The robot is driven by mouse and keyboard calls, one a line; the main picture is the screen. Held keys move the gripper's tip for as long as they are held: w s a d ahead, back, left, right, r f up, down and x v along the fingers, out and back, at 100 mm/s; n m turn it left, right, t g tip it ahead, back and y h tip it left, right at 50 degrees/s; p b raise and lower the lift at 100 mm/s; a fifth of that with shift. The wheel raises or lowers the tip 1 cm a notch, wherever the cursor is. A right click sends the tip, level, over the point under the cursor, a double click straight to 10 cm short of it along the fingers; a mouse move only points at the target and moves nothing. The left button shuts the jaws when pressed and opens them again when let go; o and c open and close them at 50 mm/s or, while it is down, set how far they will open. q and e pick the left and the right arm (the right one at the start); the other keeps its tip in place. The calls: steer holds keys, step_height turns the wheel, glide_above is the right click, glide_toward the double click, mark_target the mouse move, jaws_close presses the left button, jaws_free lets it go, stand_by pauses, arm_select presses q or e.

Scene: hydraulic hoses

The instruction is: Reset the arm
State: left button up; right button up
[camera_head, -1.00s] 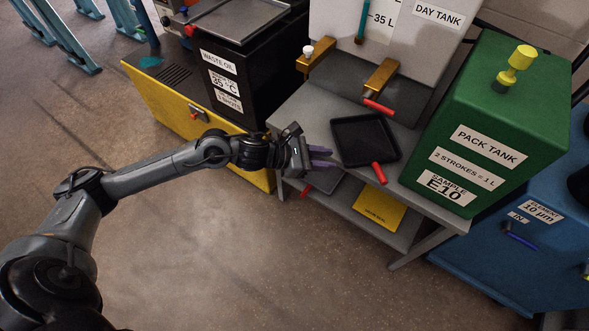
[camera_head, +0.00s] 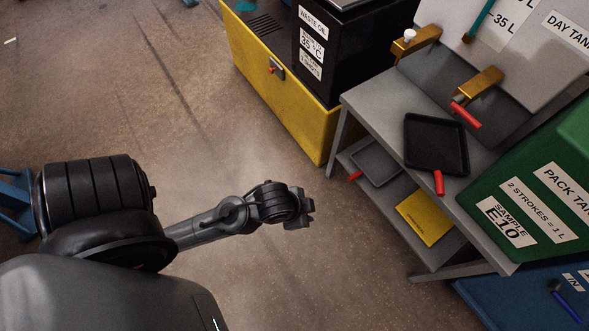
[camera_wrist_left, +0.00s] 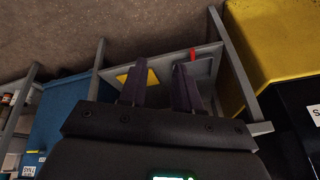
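My left arm comes in from the left in the head view. Its gripper (camera_head: 306,208) hangs over bare floor, to the left of the grey bench and apart from it; its fingers are hard to make out there. In the left wrist view the two dark purple fingers of my left gripper (camera_wrist_left: 158,88) stand apart with nothing between them. The gripper is open and empty. My right gripper shows in neither view.
The grey bench (camera_head: 384,92) bears a black tray (camera_head: 436,145) with a red handle. A yellow item (camera_head: 425,218) and a grey tray (camera_head: 376,163) lie on its lower shelf. A yellow cabinet (camera_head: 262,75), green pack tank (camera_head: 560,165) and blue unit (camera_head: 515,300) stand around it. Floor around my gripper is clear.

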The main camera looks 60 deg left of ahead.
arm_select(q)
steer(key=s+n, duration=0.1)
steer(key=s+n+g, duration=0.1)
steer(key=s, duration=0.1)
steer(key=shift+a+f+n, duration=0.2)
steer(key=shift+n, duration=0.1)
steer(key=shift+r, duration=0.1)
step_height(320, 180, up, 64)
steer(key=p, duration=6.4)
